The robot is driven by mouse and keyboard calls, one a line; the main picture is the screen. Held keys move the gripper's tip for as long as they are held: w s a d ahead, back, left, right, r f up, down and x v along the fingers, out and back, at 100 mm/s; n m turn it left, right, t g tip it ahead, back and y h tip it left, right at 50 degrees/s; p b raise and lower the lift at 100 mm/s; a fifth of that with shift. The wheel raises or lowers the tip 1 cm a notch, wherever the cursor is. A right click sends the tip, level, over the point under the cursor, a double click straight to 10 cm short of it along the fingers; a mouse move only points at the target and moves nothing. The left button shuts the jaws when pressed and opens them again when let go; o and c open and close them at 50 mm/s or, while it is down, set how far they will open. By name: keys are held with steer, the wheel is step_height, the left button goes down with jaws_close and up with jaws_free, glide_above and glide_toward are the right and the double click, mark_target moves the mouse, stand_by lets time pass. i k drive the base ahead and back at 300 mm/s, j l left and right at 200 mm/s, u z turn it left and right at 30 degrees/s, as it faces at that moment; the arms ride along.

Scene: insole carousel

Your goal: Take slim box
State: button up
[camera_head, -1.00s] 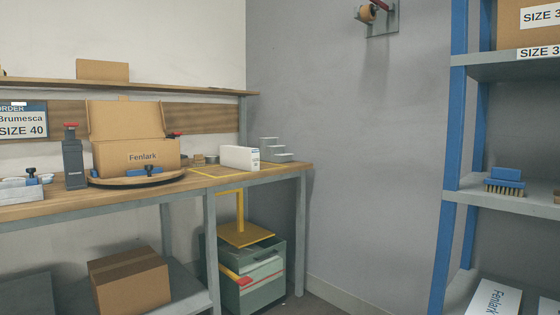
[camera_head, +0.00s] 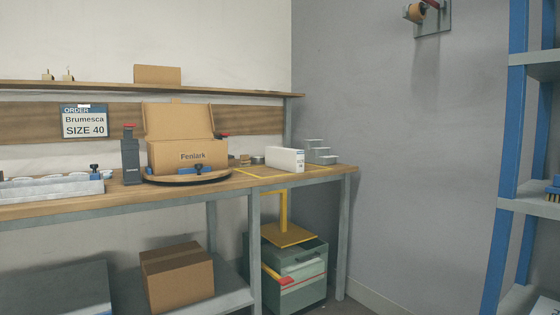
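A slim white box (camera_head: 285,160) stands on its long edge on the workbench (camera_head: 224,187), towards its right end. It sits at a yellow outlined area on the bench top, with small print on its right end that is too small to read. A grey stepped block (camera_head: 318,152) is just to its right. An open brown box marked Fenlark (camera_head: 190,157) stands on a round turntable (camera_head: 190,178) to its left. My gripper does not show in this view.
A dark bottle-like holder (camera_head: 131,162) and a pale tray (camera_head: 50,189) stand further left on the bench. An order sign (camera_head: 84,122) reads Brumesca SIZE 40. Below are a carton (camera_head: 176,278) and a green bin (camera_head: 299,272). Blue shelving (camera_head: 510,170) is at right.

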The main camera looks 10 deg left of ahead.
mark_target(292, 160)
steer(key=i+u, duration=0.25)
steer(key=i, duration=0.2)
steer(key=i+l+u, duration=0.15)
steer(key=i+u, duration=0.15)
steer(key=i, duration=0.15)
steer(key=i+l+u, duration=0.25)
steer(key=i, duration=0.2)
